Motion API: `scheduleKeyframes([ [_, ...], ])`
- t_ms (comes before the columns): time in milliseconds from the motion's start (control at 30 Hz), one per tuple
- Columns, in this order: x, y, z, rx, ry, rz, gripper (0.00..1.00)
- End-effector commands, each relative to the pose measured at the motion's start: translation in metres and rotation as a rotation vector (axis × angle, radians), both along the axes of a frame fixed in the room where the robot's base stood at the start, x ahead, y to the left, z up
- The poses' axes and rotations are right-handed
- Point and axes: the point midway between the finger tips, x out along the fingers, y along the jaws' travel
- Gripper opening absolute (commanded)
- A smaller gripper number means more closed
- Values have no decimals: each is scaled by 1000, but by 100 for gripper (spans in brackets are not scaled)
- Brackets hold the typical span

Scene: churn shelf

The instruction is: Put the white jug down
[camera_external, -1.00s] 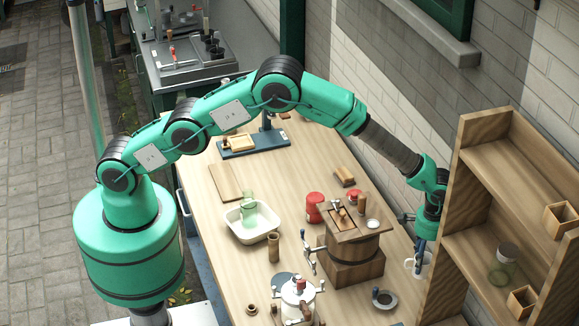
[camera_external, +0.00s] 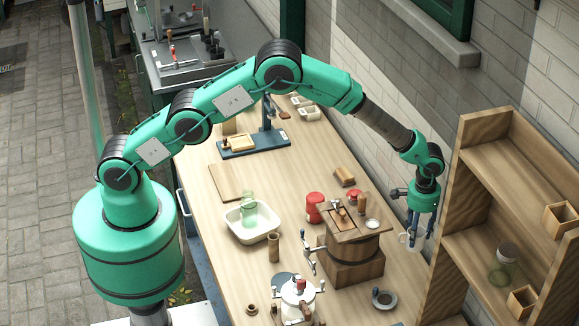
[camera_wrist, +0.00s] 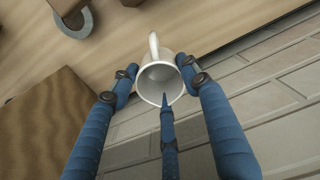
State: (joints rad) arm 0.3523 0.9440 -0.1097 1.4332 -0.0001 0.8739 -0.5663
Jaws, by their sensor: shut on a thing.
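The white jug (camera_wrist: 160,78) is between the blue fingers of my gripper (camera_wrist: 160,85) in the wrist view, with its open mouth towards the camera and its handle pointing to the top of the picture. In the external view the white jug (camera_external: 408,241) shows small at the fingertips of my gripper (camera_external: 415,238), beside the wooden shelf. My gripper is shut on the jug. I cannot tell whether the jug's underside touches the table (camera_external: 405,275); the fingers hide part of it.
The wooden shelf (camera_external: 464,170) stands close on the right, holding a green glass (camera_external: 501,272) and small wooden boxes. A wooden churn (camera_external: 352,252) with a crank stands to the left. A grey ring-like dish (camera_external: 384,299) lies in front. A white basin (camera_external: 252,234) is farther left.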

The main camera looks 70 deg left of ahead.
Motion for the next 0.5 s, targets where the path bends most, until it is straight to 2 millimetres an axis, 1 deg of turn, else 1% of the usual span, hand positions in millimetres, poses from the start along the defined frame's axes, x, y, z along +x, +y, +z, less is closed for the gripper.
scheduleKeyframes([
  [33,5,24,1,0,1,23,15],
  [233,16,106,2,0,0,102,15],
  [267,18,118,2,0,0,114,15],
  [300,19,134,2,0,0,130,15],
  [367,20,159,2,0,1,155,15],
  [400,21,175,2,1,1,171,15],
  [467,22,200,2,0,1,197,15],
  [500,23,217,2,0,0,215,15],
])
